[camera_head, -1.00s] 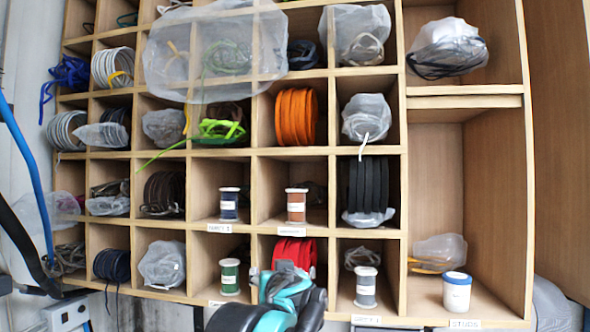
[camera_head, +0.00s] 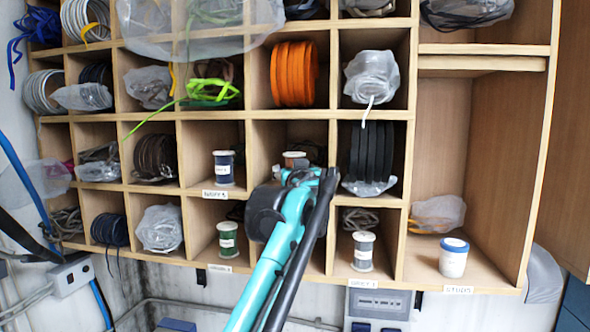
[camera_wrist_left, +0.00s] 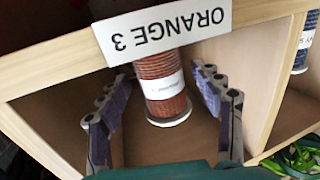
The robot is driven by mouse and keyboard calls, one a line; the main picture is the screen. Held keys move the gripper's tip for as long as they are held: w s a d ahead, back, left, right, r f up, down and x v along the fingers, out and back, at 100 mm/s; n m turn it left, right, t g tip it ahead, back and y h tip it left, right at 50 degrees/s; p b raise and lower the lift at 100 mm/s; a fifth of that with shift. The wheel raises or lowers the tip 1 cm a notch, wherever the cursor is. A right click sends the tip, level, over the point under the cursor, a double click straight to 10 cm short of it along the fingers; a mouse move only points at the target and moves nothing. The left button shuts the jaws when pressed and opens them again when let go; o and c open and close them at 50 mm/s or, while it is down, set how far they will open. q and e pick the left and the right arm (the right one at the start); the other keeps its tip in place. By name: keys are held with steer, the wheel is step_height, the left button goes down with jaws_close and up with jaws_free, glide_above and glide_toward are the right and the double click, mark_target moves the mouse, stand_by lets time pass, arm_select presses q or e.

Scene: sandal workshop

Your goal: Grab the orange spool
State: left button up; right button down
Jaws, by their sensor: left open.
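The orange spool (camera_head: 294,157) stands in a middle cubby of the wooden shelf, mostly hidden behind my left gripper (camera_head: 302,174) in the head view. In the left wrist view the spool (camera_wrist_left: 164,88) appears upside down, brownish orange with a white label band, behind a tag reading "ORANGE 3" (camera_wrist_left: 165,32). My left gripper (camera_wrist_left: 160,82) is open, with one finger on each side of the spool. Gaps show between the fingers and the spool. My right gripper is not in view.
A blue spool (camera_head: 223,167) stands in the cubby to the left, a green spool (camera_head: 227,238) below left and a grey spool (camera_head: 363,250) below right. Wooden dividers (camera_head: 328,150) enclose the cubby. A coil of orange cord (camera_head: 294,74) hangs in the cubby above.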

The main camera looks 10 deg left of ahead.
arm_select(q)
steer(key=shift+w+a+f, duration=0.2)
steer(key=shift+w+a, duration=0.1)
steer(key=shift+w, duration=0.45)
steer(key=shift+s, duration=0.15)
steer(key=shift+s+d+r, duration=0.1)
steer(key=shift+s+r, duration=0.1)
steer(key=shift+s, duration=0.1)
steer(key=c, duration=0.4)
steer(key=shift+s+d+r, duration=0.1)
steer(key=shift+s, duration=0.1)
steer(key=c, duration=0.9)
steer(key=shift+w, duration=0.1)
